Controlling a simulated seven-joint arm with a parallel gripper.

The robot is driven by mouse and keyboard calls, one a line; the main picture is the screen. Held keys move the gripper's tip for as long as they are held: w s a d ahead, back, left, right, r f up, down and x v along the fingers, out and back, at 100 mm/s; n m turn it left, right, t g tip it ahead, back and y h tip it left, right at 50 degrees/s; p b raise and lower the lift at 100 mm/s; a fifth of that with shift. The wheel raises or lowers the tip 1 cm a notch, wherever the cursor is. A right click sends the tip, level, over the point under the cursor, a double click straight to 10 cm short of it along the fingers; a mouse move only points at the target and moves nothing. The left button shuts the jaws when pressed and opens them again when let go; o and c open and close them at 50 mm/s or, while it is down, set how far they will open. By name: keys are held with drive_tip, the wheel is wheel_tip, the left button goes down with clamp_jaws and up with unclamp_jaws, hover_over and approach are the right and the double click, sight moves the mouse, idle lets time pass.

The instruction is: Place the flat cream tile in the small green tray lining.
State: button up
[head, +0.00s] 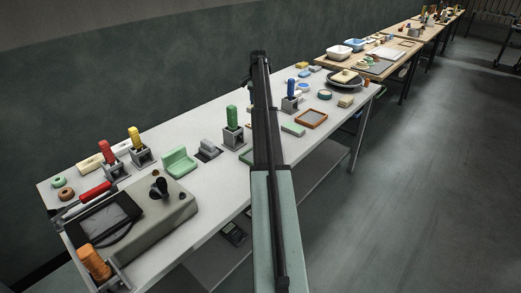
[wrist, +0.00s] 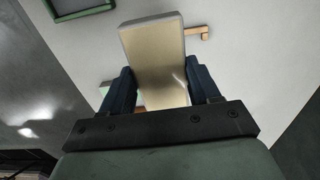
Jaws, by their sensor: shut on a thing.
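The flat cream tile (wrist: 155,65) is between the two dark fingers of my gripper (wrist: 160,88) in the wrist view. My gripper is shut on it, and the tile sticks out past the fingertips above the table. A small green tray (wrist: 83,11) with a grey lining shows at the top left of the wrist view, cut off by the picture edge. The tile is apart from it in the picture. In the head view the green tray (head: 245,157) is mostly hidden behind my arm. My gripper and the tile cannot be made out in the head view.
A brown-rimmed tray (head: 311,119) and a pale green block (head: 293,130) lie right of my arm. A green-handled tool (head: 232,117) stands upright in a grey holder near the green tray. A wooden piece (wrist: 197,33) lies beyond the tile. The white table's front edge is close.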

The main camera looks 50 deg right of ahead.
drive_tip(key=s+a+f, duration=0.1)
drive_tip(key=s+a, duration=1.2)
drive_tip(key=shift+w+a+f, duration=0.1)
drive_tip(key=shift+a+f, duration=0.05)
drive_tip(key=shift+f, duration=2.35)
drive_tip(key=shift+w+a+f, duration=0.1)
drive_tip(key=shift+a+f, duration=0.05)
drive_tip(key=shift+f, duration=2.35)
drive_tip(key=shift+f, duration=0.1)
drive_tip(key=o, duration=1)
drive_tip(key=shift+o, duration=0.2)
wheel_tip(320, 180, up, 12)
drive_tip(key=shift+s, duration=0.1)
